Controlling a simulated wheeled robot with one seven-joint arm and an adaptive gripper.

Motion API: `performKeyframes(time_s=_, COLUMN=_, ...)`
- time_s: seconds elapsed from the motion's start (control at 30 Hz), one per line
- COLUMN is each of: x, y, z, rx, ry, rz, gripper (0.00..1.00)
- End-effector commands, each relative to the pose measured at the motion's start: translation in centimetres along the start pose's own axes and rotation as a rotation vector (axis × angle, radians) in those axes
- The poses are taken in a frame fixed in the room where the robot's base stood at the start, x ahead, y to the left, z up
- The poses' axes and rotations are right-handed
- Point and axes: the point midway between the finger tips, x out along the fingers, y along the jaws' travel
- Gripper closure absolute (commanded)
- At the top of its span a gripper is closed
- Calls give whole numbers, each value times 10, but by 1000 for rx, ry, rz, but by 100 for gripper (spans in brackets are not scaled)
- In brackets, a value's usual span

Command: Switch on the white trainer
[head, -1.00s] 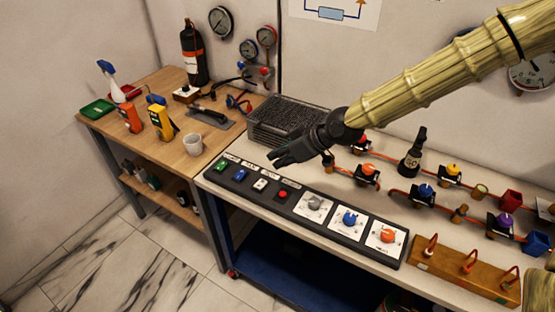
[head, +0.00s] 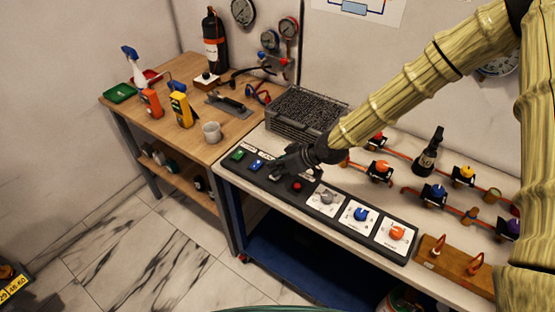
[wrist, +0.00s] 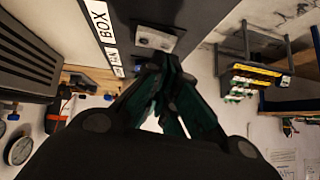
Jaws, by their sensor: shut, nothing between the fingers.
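A black control panel (head: 311,195) lies along the front of the bench. It has a green switch (head: 238,155), a blue switch (head: 257,165) and a red button (head: 297,186). The white switch between the blue and red ones is mostly hidden behind my gripper (head: 279,173) in the head view. In the wrist view a white switch (wrist: 155,38) shows just beyond the fingertips of my gripper (wrist: 163,64). My gripper is shut and empty, low over the panel. I cannot tell whether the fingers touch the switch.
Grey (head: 327,198), blue (head: 361,214) and orange knobs (head: 397,233) sit further right on the panel. A wire basket (head: 306,112) stands behind my gripper. A wooden block (head: 455,265) with red-topped parts is at the right. A mug (head: 212,132) stands on the side table.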

Motion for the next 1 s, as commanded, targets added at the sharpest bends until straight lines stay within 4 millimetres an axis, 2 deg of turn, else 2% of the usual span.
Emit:
performKeyframes(time_s=0.67, x=11, y=-2, z=11, rx=-3, ry=0, rz=0, gripper=100)
performKeyframes(time_s=1.0, x=8, y=-2, z=9, rx=-2, ry=-1, rz=1, gripper=100)
